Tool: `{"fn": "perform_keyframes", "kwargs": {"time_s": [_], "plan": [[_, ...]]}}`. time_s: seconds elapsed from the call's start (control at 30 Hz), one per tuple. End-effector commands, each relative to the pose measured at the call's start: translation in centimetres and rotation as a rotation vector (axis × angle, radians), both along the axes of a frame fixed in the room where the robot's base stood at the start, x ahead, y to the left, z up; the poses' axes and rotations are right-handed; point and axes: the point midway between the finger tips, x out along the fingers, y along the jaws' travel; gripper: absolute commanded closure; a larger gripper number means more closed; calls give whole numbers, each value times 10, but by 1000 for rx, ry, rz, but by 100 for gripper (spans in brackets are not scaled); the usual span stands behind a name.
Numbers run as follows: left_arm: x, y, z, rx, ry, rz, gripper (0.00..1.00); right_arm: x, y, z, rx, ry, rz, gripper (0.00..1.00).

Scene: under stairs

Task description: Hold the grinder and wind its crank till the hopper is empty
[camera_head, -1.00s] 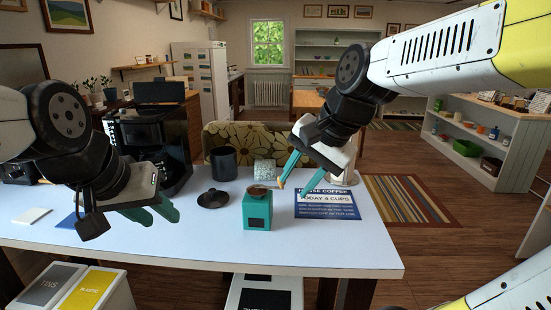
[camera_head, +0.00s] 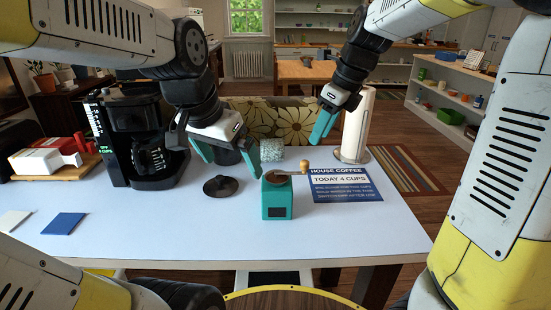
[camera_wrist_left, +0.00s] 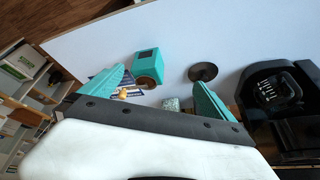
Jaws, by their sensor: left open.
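The teal grinder (camera_head: 278,198) stands upright on the white table, with a brown top opening; how full its hopper is cannot be told. Its crank (camera_head: 290,173) points right and ends in a wooden knob (camera_head: 304,166). My left gripper (camera_head: 240,166) is open and empty, above the table just left of and behind the grinder. In the left wrist view the grinder (camera_wrist_left: 147,63) shows beyond the spread teal fingers, apart from them. My right gripper (camera_head: 322,127) hangs above and behind the grinder to the right, apart from it; its finger gap is unclear.
A black lid (camera_head: 221,187) lies left of the grinder. A dark canister (camera_head: 226,157) and a speckled pot (camera_head: 271,149) stand behind. A blue coffee sign (camera_head: 345,187) lies right, near a paper roll (camera_head: 355,125). A coffee machine (camera_head: 140,140) stands left.

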Motion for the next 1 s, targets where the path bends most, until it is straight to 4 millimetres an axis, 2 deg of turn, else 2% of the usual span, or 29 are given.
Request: {"fn": "perform_keyframes", "kwargs": {"time_s": [0.03,0.27,0.5,0.7,1.0], "plan": [[13,-2,-5,40,27,-69,0,0,0,0,0,0,0,64],[66,-13,-31,197,124,-408,0,0,0,0,0,0,1,64],[116,-29,-75,303,219,-766,0,0,0,0,0,-1,2,64],[141,-40,-107,341,269,-982,0,0,0,0,0,-1,2,64],[150,-44,-132,352,290,-1076,0,0,0,0,0,-1,2,64]]}}
